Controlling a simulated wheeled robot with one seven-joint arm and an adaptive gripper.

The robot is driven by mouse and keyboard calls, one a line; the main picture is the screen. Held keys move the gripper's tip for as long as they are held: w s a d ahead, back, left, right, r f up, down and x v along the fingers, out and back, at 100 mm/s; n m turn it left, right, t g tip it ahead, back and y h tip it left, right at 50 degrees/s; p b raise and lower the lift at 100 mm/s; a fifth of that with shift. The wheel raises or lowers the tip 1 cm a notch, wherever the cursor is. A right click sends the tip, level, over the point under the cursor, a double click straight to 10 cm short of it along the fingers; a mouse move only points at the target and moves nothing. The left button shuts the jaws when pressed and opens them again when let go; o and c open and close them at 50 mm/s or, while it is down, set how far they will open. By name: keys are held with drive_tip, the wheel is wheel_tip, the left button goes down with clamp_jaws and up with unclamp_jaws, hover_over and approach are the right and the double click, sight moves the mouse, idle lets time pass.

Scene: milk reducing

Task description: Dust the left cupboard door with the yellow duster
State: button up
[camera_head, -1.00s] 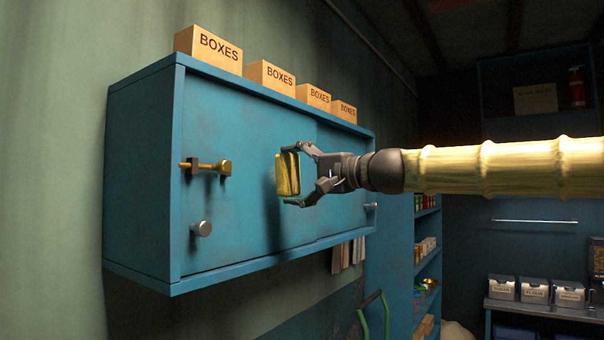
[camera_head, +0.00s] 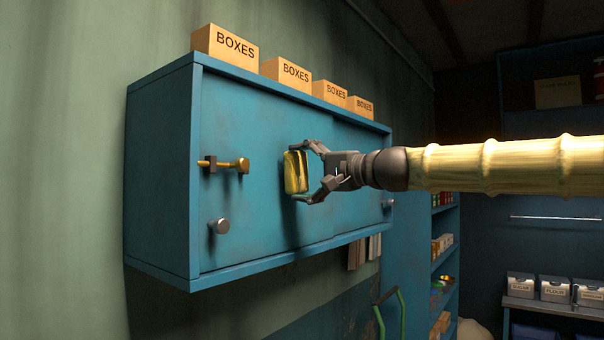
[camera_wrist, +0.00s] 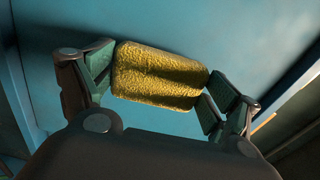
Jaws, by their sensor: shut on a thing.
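The blue wall cupboard has a left door (camera_head: 255,215) and a right door (camera_head: 358,170). I cannot tell whether the duster touches the door.
Several cardboard boxes (camera_head: 286,76) stand on top of the cupboard. Papers (camera_head: 364,251) hang below it. Blue shelves with goods (camera_head: 443,250) and labelled bins (camera_head: 555,288) are at the right. A green handle (camera_head: 390,310) rises below.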

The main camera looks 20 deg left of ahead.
sight(307, 173)
drive_tip(key=shift+x, duration=0.8)
drive_tip(key=shift+w, duration=0.1)
idle(0.3)
drive_tip(key=shift+w+d+p, duration=0.4)
drive_tip(key=shift+w, duration=0.4)
drive_tip(key=shift+w+d+p, duration=0.35)
drive_tip(key=shift+w+p, duration=0.05)
drive_tip(key=shift+w, duration=0.6)
drive_tip(key=shift+a, duration=0.1)
drive_tip(key=shift+s+a+f+b, duration=0.1)
drive_tip(key=shift+s+a+b, duration=0.15)
drive_tip(key=shift+s+b, duration=0.5)
drive_tip(key=shift+s+a+b, duration=0.25)
drive_tip(key=shift+s, duration=0.35)
drive_tip(key=shift+s+a+b, duration=0.2)
drive_tip(key=shift+s+a, duration=0.05)
drive_tip(key=shift+s, duration=0.3)
drive_tip(key=shift+d, duration=0.15)
